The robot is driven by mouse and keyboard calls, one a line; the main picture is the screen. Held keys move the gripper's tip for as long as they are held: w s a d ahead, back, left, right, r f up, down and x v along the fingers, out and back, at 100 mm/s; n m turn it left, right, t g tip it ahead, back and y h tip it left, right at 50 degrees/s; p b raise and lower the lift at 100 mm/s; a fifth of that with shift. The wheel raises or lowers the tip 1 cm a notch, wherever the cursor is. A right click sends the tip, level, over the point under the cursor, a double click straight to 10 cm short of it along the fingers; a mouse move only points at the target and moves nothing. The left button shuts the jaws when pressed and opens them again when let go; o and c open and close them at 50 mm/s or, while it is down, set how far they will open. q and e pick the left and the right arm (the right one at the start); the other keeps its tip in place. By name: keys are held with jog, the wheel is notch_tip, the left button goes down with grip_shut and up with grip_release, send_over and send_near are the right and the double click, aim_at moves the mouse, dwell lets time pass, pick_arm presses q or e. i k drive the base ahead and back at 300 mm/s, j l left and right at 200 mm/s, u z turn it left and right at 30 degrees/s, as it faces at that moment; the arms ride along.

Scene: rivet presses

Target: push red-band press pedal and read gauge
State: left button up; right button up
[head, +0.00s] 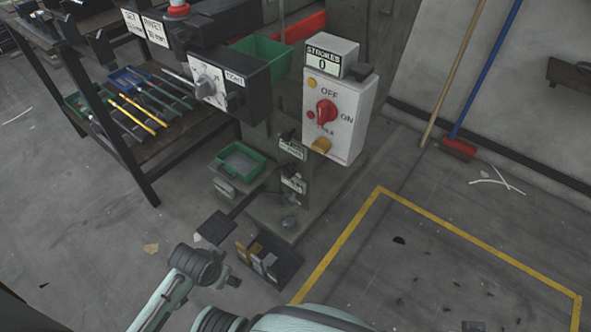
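Which one belongs to the red-band press I cannot tell. My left arm ends in a dark part, apparently my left gripper (232,281), just left of that unit; its fingers are unclear. My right gripper is not visible.
A control box (336,115) has a red OFF/ON knob and a STROKES counter (331,57) showing 0. A green bin (239,162) stands below the press. A tool bench (150,150) is at left.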

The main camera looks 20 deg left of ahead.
aim_at(217, 228)
jog(key=u, duration=1.25)
